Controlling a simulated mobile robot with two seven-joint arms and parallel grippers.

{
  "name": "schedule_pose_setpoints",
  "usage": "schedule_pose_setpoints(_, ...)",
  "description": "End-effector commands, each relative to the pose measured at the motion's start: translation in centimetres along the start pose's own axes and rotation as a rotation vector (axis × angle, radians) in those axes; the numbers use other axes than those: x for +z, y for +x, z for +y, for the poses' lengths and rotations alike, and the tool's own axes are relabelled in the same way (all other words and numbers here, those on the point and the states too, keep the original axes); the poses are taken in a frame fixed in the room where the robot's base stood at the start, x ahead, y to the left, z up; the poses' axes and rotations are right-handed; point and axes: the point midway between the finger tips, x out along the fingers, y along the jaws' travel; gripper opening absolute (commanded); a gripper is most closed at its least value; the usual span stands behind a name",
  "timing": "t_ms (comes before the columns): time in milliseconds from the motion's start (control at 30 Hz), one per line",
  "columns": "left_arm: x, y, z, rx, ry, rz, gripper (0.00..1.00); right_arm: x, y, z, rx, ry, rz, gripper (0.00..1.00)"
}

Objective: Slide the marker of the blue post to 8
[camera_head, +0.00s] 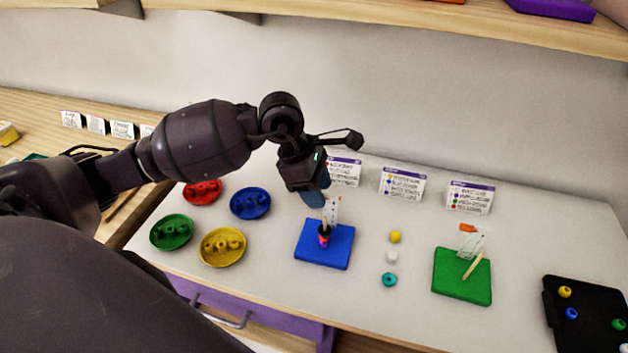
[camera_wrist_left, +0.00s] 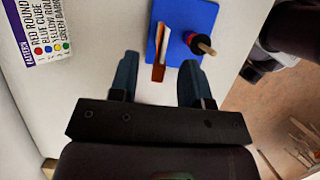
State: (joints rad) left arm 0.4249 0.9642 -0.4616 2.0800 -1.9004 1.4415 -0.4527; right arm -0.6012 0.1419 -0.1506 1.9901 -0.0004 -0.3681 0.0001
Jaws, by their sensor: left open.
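The blue board (camera_head: 318,254) lies on the white table, with a wooden post (camera_head: 324,227) carrying dark and reddish beads. A white scale plate (camera_head: 334,209) stands behind the post; its numbers are too small to read. My left gripper (camera_head: 313,200) points down just behind the board and hides part of the plate's upper area. In the left wrist view the fingers are open on either side of an orange-brown marker (camera_wrist_left: 158,73) at the end of the scale plate, apart from it. The blue board (camera_wrist_left: 205,15) and post (camera_wrist_left: 206,48) lie beyond. My right gripper is not seen.
A green board (camera_head: 450,285) with a tilted scale and post stands at right. Loose yellow, white and teal beads (camera_head: 390,279) lie between the boards. Several coloured dishes (camera_head: 222,247) are left; pattern cards (camera_head: 402,184) stand behind; a black tray (camera_head: 590,335) is far right.

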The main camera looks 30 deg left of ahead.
Motion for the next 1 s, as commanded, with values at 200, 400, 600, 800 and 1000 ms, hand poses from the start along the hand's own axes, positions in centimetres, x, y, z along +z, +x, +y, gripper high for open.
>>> schedule_pose_setpoints(200, -0.01, 0.01, 0.0, 0.0, 0.0, 0.0, 0.44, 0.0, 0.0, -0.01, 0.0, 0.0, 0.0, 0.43)
schedule_pose_setpoints(400, -0.01, -0.01, 0.0, 0.0, 0.0, 0.0, 0.13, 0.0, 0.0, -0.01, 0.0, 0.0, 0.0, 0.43)
schedule_pose_setpoints(600, -0.01, -0.01, 0.0, 0.0, 0.0, 0.0, 0.0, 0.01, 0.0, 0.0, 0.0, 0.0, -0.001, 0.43)
schedule_pose_setpoints(800, -0.12, 0.21, 0.0, 0.0, 0.0, 0.001, 0.0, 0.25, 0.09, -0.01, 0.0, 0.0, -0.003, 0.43)
schedule_pose_setpoints(1000, -0.31, 0.62, 0.0, -0.001, 0.0, 0.002, 0.0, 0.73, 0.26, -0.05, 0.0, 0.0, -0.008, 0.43)
